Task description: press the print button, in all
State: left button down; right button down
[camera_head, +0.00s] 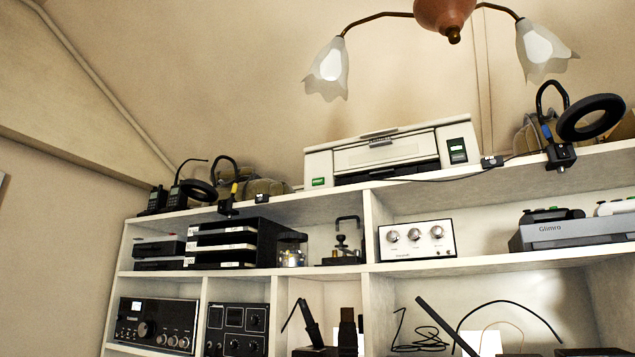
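A cream and black printer (355,160) sits on top of the white shelf unit, right of the middle. A small dark panel with green on it (457,150) is on the right of its front. A small green label or button (318,182) is at its lower left. I cannot tell from this distance which of these is the print button. Neither of my grippers can be made out in this view.
The cubby shelf (290,203) holds several radios, black trays (222,243) and a white three-knob box (416,240). Clip-on ring lamps (592,117) stand at the top edge. A cable runs along the edge before the printer. A ceiling lamp (445,15) hangs above.

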aim_at(319, 181)
jog(key=i+j+z, duration=0.2)
jog(key=j+z, duration=0.15)
jog(key=j, duration=1.2)
jog(key=j+z, duration=0.35)
jog(key=j, duration=1.15)
